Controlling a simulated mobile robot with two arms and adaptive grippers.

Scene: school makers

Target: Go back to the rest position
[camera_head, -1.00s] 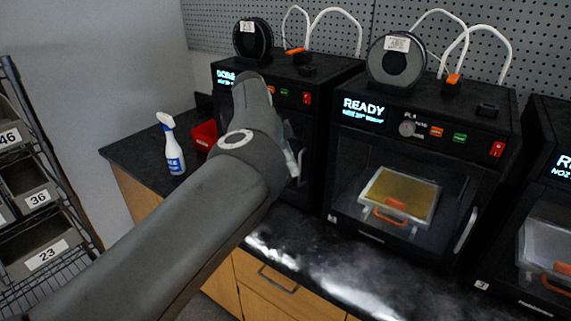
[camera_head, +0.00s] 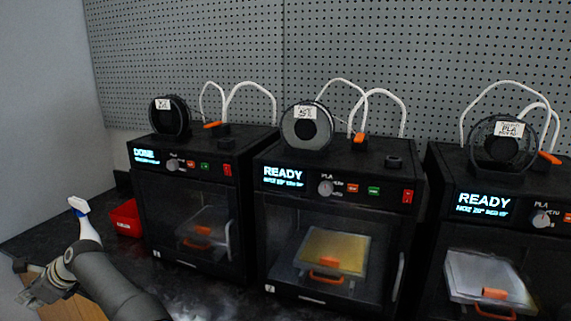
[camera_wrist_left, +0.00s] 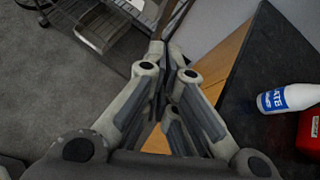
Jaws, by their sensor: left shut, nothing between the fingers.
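My left gripper (camera_head: 30,290) is at the lower left of the head view, near the counter's left end and in front of the spray bottle. In the left wrist view my left gripper (camera_wrist_left: 170,62) is shut with nothing between its fingers. It hangs over the floor and the counter's wooden side. My left arm comes in along the bottom of the head view. My right gripper is not in view.
Three black printers (camera_head: 190,213) (camera_head: 335,228) (camera_head: 500,222) stand on the dark counter (camera_wrist_left: 275,75). A white spray bottle (camera_head: 82,222) and a red bin (camera_head: 126,219) are at its left end. A wire rack (camera_wrist_left: 100,25) stands on the floor, with clear floor (camera_wrist_left: 50,95) beside it.

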